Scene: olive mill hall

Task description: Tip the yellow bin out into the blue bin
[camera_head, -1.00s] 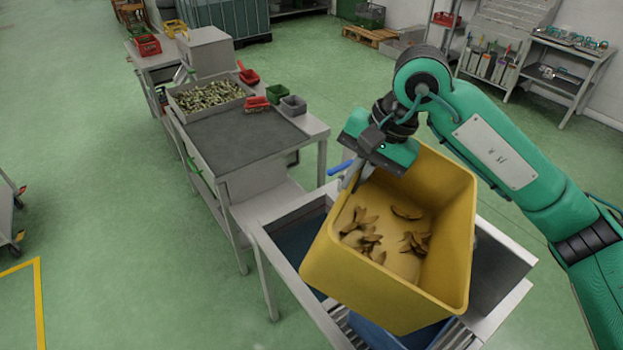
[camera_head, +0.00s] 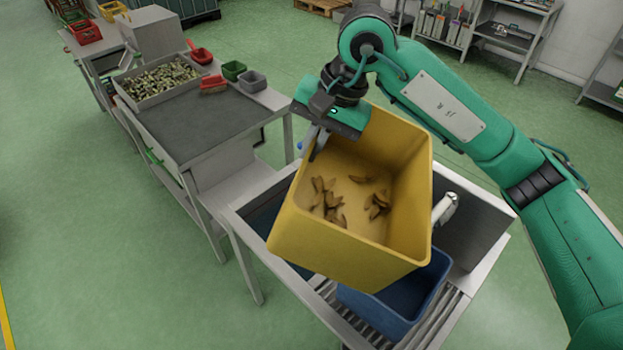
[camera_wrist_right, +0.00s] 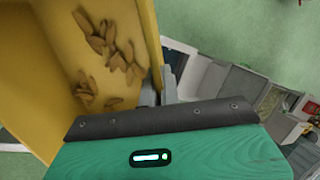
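The yellow bin (camera_head: 335,240) is held in the air in the head view, tilted with its open top toward me. Several brown leaf-like pieces (camera_head: 328,203) lie inside it. My right gripper (camera_head: 316,143) is shut on the bin's rim at the upper left corner. In the right wrist view, its fingers (camera_wrist_right: 158,88) grip the yellow wall (camera_wrist_right: 35,95), with the brown pieces beyond. The blue bin (camera_head: 408,297) stands below on the slatted part of a metal table, partly hidden by the yellow bin; its visible interior looks empty. My left gripper is not in view.
The metal table (camera_head: 237,225) has a raised grey side panel and a pale cylindrical fitting (camera_head: 446,208). A workbench (camera_head: 200,122) on the left carries a tray of green-brown pieces (camera_head: 158,78) and small red, green and grey tubs. Green floor is open to the left.

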